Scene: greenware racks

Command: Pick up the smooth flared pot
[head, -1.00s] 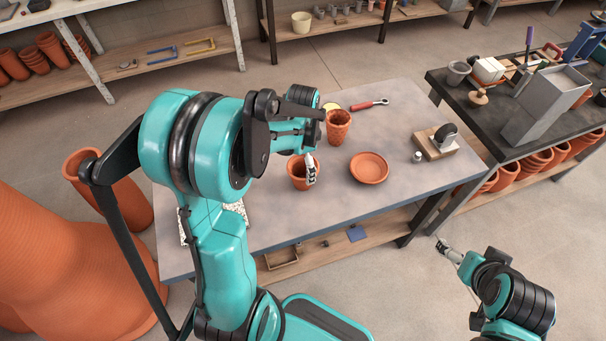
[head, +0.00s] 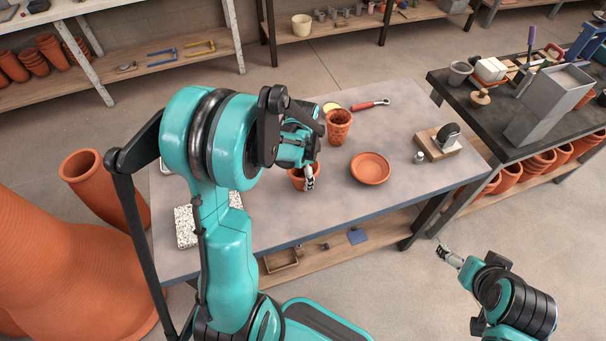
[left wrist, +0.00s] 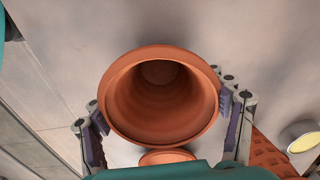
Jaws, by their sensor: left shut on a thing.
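The smooth flared pot (head: 297,183) is a terracotta pot with a wide rim, at the middle of the grey table in the head view, partly hidden by my left gripper (head: 308,180). In the left wrist view I look into the mouth of the pot (left wrist: 160,95), with a finger of my left gripper (left wrist: 165,128) on each side. The left gripper is shut on it. I cannot tell whether its base touches the table. My right gripper (head: 449,256) is over the floor, right of the table and far from the pot; its fingers are too small to read.
A patterned terracotta pot (head: 338,128) stands just behind, and a terracotta saucer (head: 370,168) lies to the right. A red-handled tool (head: 371,104) and a yellow disc (head: 331,107) lie at the back. A wooden block with a dark wheel (head: 438,143) is near the right edge.

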